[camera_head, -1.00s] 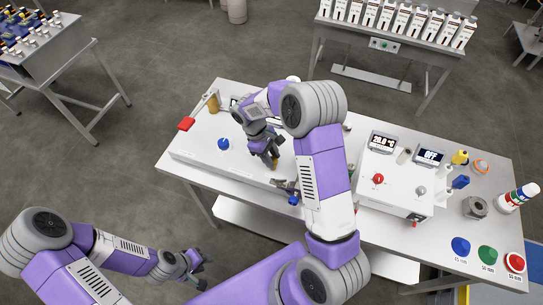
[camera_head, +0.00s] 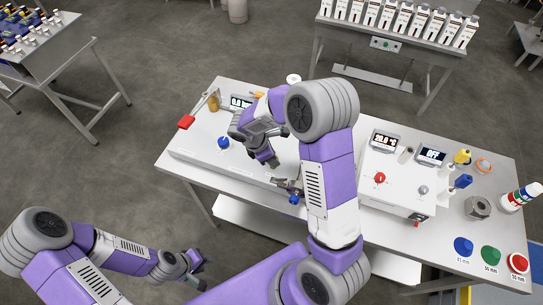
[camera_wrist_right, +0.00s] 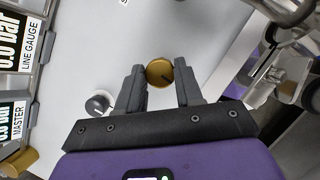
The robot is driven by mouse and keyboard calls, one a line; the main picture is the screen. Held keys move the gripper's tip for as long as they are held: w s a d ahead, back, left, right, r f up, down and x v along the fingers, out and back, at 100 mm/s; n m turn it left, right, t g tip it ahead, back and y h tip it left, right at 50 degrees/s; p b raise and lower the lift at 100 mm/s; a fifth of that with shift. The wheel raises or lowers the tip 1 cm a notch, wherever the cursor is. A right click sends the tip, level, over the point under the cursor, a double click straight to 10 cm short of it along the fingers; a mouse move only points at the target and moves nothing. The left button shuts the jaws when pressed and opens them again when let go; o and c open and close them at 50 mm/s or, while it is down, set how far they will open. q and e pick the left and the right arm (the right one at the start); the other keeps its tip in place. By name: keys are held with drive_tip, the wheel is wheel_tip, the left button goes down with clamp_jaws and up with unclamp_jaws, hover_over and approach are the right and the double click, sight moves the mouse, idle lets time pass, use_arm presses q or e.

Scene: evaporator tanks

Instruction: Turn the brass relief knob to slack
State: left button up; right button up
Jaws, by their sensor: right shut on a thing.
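The brass relief knob (camera_wrist_right: 160,73) is round, with a dark pointer line running toward the lower right in the right wrist view. It sits on the white panel (camera_wrist_right: 205,25). My right gripper (camera_wrist_right: 160,78) has one finger on each side of the knob and is shut on it. In the head view my right gripper (camera_head: 273,162) is low over the panel and hides the knob. My left gripper (camera_head: 204,272) is open and empty, off the table at the lower left.
A blue knob (camera_head: 223,142) and a red-handled lever (camera_head: 187,121) are on the panel's left part. A grey knob (camera_wrist_right: 97,104) is near my right fingers. A white heater box (camera_head: 395,185) stands right of my arm.

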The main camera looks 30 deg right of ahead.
drive_tip(key=shift+n, duration=0.3)
idle(0.4)
drive_tip(key=o, duration=1)
drive_tip(key=shift+o, duration=0.2)
drive_tip(key=shift+r, duration=0.15)
drive_tip(key=v, duration=0.7)
drive_tip(key=shift+r, duration=0.15)
drive_tip(key=shift+s+a, duration=0.1)
